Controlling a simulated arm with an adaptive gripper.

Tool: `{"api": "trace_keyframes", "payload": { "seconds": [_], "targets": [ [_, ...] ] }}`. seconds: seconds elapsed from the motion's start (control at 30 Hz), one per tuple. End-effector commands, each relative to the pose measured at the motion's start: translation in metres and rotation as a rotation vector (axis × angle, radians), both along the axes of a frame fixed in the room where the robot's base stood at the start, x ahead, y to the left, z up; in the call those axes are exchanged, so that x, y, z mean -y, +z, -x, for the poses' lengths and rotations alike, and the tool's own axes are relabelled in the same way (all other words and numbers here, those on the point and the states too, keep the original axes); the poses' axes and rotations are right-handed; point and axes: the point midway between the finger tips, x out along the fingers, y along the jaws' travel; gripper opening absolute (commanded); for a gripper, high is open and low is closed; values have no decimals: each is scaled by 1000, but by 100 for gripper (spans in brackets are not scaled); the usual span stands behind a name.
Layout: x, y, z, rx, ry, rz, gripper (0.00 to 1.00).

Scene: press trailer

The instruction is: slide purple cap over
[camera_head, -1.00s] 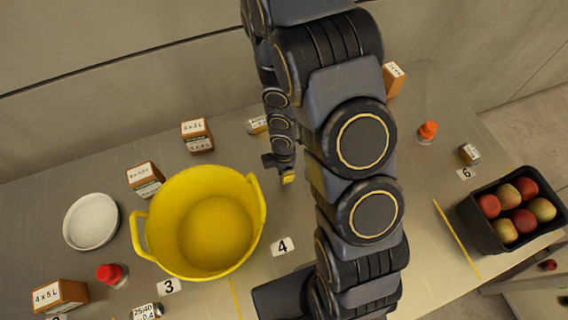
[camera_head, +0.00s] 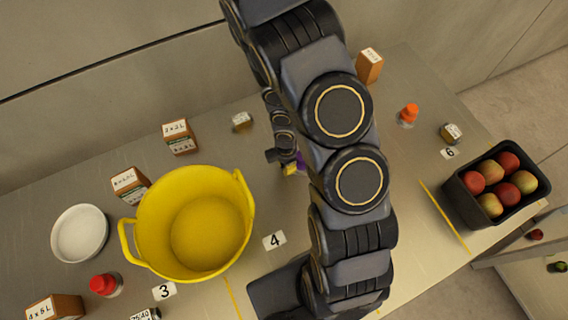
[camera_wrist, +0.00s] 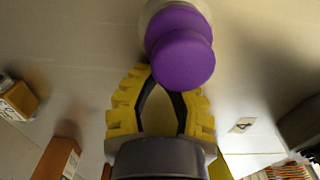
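The purple cap (camera_wrist: 180,58) sits on a whitish bottle, seen from above in the wrist view. In the head view only a purple sliver (camera_head: 301,162) shows beside my arm, which hides the rest. My gripper (camera_wrist: 157,80) has yellow fingers with dark inner pads that converge to a point right at the cap's near-left edge. The cap overlaps the right fingertip in the picture. The fingers look shut, with nothing between them. I cannot tell whether they touch the cap. In the head view the yellow fingertips (camera_head: 290,169) are low over the table.
A yellow tub (camera_head: 145,215) stands left of my gripper. Orange-capped bottle (camera_head: 408,114), small box (camera_head: 451,133) and black fruit crate (camera_head: 463,204) are to the right. A labelled box (camera_head: 180,137) stands behind the tub. The number 4 card (camera_head: 274,240) lies in front, on clear table.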

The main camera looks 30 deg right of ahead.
Motion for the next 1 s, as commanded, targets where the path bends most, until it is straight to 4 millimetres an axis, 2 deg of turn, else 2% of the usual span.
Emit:
{"api": "trace_keyframes", "payload": {
  "seconds": [0.17,0.3,0.43,1.0],
  "targets": [
    [14,0,0,0,-7,-2,0],
    [46,0,0,1,-12,-3,0],
    [67,0,-2,4,-7,-2,0],
    [125,1,-4,9,-3,3,0]
  ]
}}
